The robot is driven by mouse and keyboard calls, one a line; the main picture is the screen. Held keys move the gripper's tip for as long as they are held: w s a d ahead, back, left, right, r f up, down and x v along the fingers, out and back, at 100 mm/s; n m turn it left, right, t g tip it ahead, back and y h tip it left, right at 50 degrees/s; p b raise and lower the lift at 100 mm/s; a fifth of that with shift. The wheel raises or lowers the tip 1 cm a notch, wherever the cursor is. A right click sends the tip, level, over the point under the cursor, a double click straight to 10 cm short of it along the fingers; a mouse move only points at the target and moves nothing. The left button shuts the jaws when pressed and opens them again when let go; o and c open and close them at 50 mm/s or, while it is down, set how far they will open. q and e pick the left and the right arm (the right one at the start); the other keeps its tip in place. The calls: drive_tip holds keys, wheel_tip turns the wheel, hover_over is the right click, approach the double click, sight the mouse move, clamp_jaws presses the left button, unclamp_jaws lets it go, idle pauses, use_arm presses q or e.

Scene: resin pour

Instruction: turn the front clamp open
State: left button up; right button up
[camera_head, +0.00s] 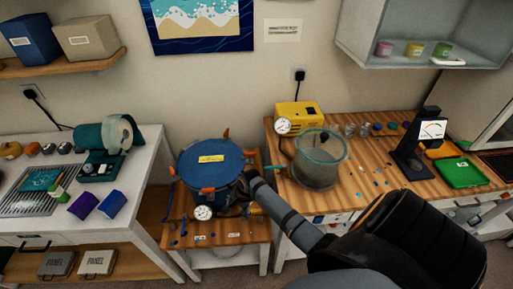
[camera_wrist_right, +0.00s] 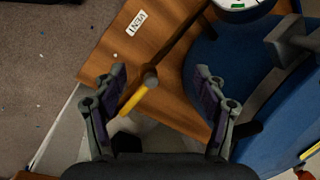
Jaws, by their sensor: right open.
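The blue pressure pot (camera_head: 209,165) stands on a small wooden table, its lid on top. The front clamp (camera_head: 207,190) is an orange piece on the lid's near rim; I cannot tell its exact turn. My right gripper (camera_head: 246,190) is low at the pot's right side, to the right of the front clamp and apart from it. In the right wrist view the gripper (camera_wrist_right: 160,76) is open, with a yellow-tipped lever (camera_wrist_right: 140,95) seen between its fingers. The pot's blue wall (camera_wrist_right: 225,85) is at the right there. My left gripper is not in view.
A round gauge (camera_head: 203,213) sits on the pot's front. Other orange clamps (camera_head: 226,134) sit around the lid. A VENT label (camera_wrist_right: 136,23) is on the table. A clear mesh-like container (camera_head: 318,165) and a yellow pump (camera_head: 299,115) stand on the right bench.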

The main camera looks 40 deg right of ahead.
drive_tip(key=s+f+n, duration=0.2)
drive_tip(key=s+f, duration=0.1)
drive_tip(key=f, duration=0.1)
drive_tip(key=s+d+f+n+h, duration=0.1)
drive_tip(key=s+f+n, duration=0.1)
drive_tip(key=s+f, duration=0.2)
drive_tip(key=s+f+n+b, duration=0.1)
drive_tip(key=s+f+n, duration=0.2)
drive_tip(key=f, duration=0.2)
drive_tip(key=shift+s+d, duration=0.15)
drive_tip(key=shift+d, duration=0.05)
drive_tip(key=s+a+r+n, duration=0.1)
drive_tip(key=s+r+n, duration=0.15)
drive_tip(key=r, duration=0.65)
drive_tip(key=s+a+r+n+t+h, duration=0.15)
drive_tip(key=r+n, duration=0.25)
drive_tip(key=r, duration=0.5)
drive_tip(key=s+a+r+n, duration=0.1)
drive_tip(key=s+r+n, duration=0.25)
drive_tip(key=r, duration=0.55)
wheel_tip(320, 180, down, 30)
drive_tip(key=s+d+g+b, duration=0.2)
drive_tip(key=s+d, duration=0.1)
drive_tip(key=s+f+b, duration=0.1)
drive_tip(key=s+f, duration=1.4)
drive_tip(key=s, duration=0.2)
drive_tip(key=shift+s+d+f+g, duration=0.25)
drive_tip(key=shift+f+g, duration=0.1)
drive_tip(key=shift+f, duration=0.05)
